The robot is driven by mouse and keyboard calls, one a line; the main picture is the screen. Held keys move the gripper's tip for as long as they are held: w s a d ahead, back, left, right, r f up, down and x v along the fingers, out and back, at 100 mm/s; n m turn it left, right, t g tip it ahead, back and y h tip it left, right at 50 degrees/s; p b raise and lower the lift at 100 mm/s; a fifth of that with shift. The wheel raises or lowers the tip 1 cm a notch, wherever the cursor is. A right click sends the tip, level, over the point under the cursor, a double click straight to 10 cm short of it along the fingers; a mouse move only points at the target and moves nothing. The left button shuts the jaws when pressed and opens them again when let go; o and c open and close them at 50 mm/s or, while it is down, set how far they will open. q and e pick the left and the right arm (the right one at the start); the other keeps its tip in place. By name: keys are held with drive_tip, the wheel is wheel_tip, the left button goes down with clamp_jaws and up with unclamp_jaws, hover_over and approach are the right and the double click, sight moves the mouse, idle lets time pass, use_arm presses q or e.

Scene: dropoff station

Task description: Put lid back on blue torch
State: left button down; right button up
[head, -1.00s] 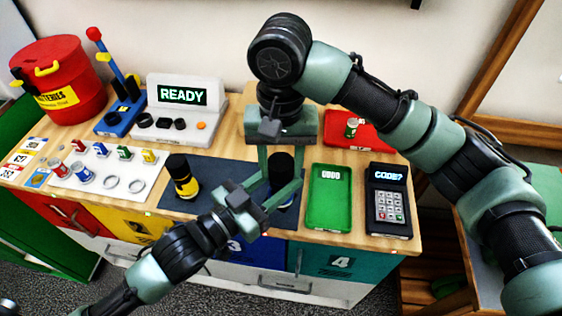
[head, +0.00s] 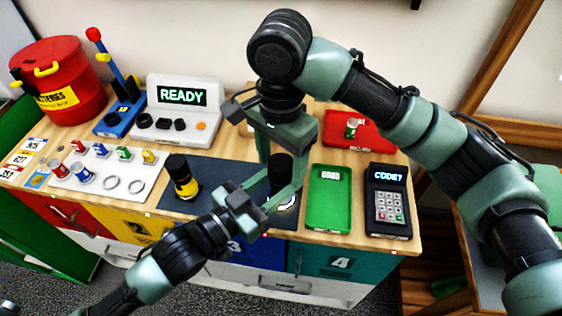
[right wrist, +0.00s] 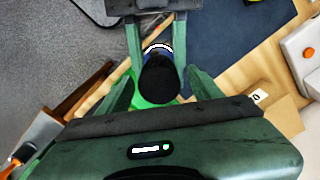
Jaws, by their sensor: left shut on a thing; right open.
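The blue torch (head: 287,200) stands upright on the dark mat, partly hidden behind my left gripper. Its black upper part (head: 281,168) shows above a pale and blue band. My left gripper (head: 280,198) is shut on the torch from the front left. My right gripper (head: 283,160) points down from above, open, with its fingers either side of the black top. In the right wrist view the black cylinder (right wrist: 158,82) lies between the open fingers, with gaps on both sides. I cannot tell the lid apart from the body, nor whether it is fully seated.
A yellow and black torch (head: 182,178) stands on the dark mat (head: 225,178) to the left. A green tray (head: 329,200) and a keypad (head: 389,200) are to the right. A red tray (head: 375,135), a READY display (head: 183,97) and a battery board (head: 110,172) surround the mat.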

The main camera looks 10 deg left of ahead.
drive_tip(key=shift+r, duration=2)
drive_tip(key=shift+c, duration=0.5)
drive_tip(key=n, duration=0.5)
drive_tip(key=shift+r, duration=0.3)
drive_tip(key=n, duration=0.6)
drive_tip(key=shift+r+n, duration=0.4)
drive_tip(key=n, duration=0.4)
drive_tip(key=shift+r, duration=0.25)
drive_tip(key=n, duration=0.4)
drive_tip(key=shift+r, duration=0.25)
drive_tip(key=n, duration=0.4)
drive_tip(key=shift+r, duration=0.25)
drive_tip(key=n, duration=0.5)
drive_tip(key=shift+r, duration=0.25)
